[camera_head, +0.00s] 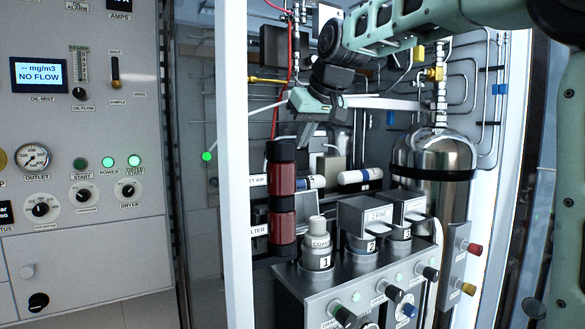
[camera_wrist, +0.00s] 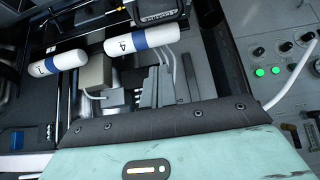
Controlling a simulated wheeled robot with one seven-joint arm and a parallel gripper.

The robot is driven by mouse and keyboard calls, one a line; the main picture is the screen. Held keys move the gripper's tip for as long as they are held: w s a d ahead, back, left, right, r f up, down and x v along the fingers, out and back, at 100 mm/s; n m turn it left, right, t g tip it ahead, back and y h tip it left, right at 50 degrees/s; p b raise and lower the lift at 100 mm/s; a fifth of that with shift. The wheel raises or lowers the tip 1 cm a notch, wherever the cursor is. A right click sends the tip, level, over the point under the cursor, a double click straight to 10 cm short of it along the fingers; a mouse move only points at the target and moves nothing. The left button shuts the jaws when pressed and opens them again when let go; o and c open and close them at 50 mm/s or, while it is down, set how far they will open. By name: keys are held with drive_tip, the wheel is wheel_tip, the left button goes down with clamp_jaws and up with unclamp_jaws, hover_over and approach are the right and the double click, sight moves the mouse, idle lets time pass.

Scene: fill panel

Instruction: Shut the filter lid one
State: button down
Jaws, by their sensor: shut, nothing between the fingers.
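Filter housing one (camera_head: 317,263), marked 1, stands at the left of a row on the grey panel. A pale capped element labelled COARSE (camera_head: 318,241) sticks up out of it, with no lid over it.
A dark red and black cylinder (camera_head: 281,190) stands left of housing one. White bottles (camera_head: 360,176) lie behind the row. A steel tank (camera_head: 433,165) is at the right. A white cabinet post (camera_head: 237,180) bounds the opening at left. Knobs (camera_head: 388,291) line the panel front.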

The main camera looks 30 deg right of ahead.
drive_tip(key=p, duration=0.3)
hover_over(297, 190)
drive_tip(key=w, duration=0.2)
wheel_tip(297, 190, down, 8)
drive_tip(key=shift+s+a+r+p, duration=0.1)
drive_tip(key=shift+s+r+p, duration=0.1)
drive_tip(key=shift+s, duration=0.45)
drive_tip(key=shift+s+a+r+p, duration=0.1)
drive_tip(key=shift+s+r+p, duration=0.1)
drive_tip(key=shift+s, duration=0.4)
drive_tip(key=shift+s+f, duration=0.2)
drive_tip(key=shift+s, duration=0.45)
drive_tip(key=shift+f, duration=0.1)
